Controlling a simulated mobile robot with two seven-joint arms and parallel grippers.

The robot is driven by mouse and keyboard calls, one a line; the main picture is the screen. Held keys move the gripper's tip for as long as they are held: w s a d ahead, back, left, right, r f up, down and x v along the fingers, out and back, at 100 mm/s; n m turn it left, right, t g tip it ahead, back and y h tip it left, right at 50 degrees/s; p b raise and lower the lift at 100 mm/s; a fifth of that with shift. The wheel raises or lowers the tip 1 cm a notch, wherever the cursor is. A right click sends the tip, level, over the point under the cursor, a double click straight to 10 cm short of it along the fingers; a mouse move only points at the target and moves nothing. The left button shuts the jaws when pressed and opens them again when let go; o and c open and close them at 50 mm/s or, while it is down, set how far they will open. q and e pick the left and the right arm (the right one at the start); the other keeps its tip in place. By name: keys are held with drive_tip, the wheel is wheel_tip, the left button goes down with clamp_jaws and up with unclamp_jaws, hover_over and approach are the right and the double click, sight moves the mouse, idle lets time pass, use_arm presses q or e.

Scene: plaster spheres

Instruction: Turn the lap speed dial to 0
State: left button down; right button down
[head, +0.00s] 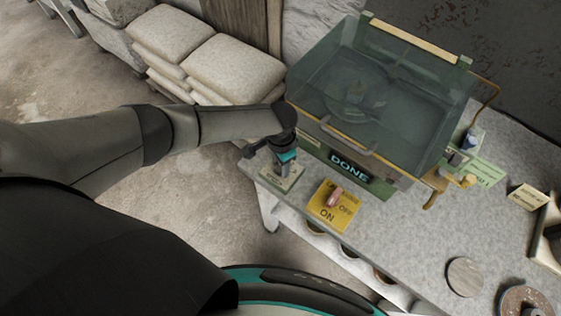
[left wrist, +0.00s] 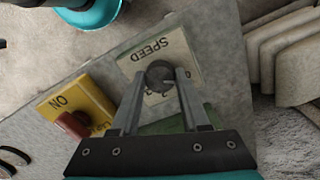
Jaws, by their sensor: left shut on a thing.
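The lap speed dial is a dark round knob (left wrist: 159,76) on a pale plate marked SPEED (left wrist: 155,47), at the near left corner of the bench. My left gripper (left wrist: 158,78) is shut on the knob, one finger on each side, in the left wrist view. In the head view my left gripper (head: 284,168) reaches down over the pale plate (head: 279,180) and hides the knob. Part of the numbers on the plate is covered by the fingers, and I cannot read which one the dial points to. My right gripper does not show.
A yellow ON/OFF plate (head: 324,216) with a red switch (head: 334,196) sits right of the dial. A clear-hooded machine (head: 372,90) with a DONE display (head: 350,168) stands behind. A grey disc (head: 465,277) lies on the bench at right. Pale sacks (head: 232,68) are stacked behind my left arm.

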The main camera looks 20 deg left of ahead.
sight(280, 166)
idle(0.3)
use_arm(q)
drive_tip(key=shift+c, duration=1.9)
unclamp_jaws()
drive_tip(key=shift+r, duration=0.55)
wheel_tip(280, 166, up, 14)
drive_tip(key=p, duration=0.2)
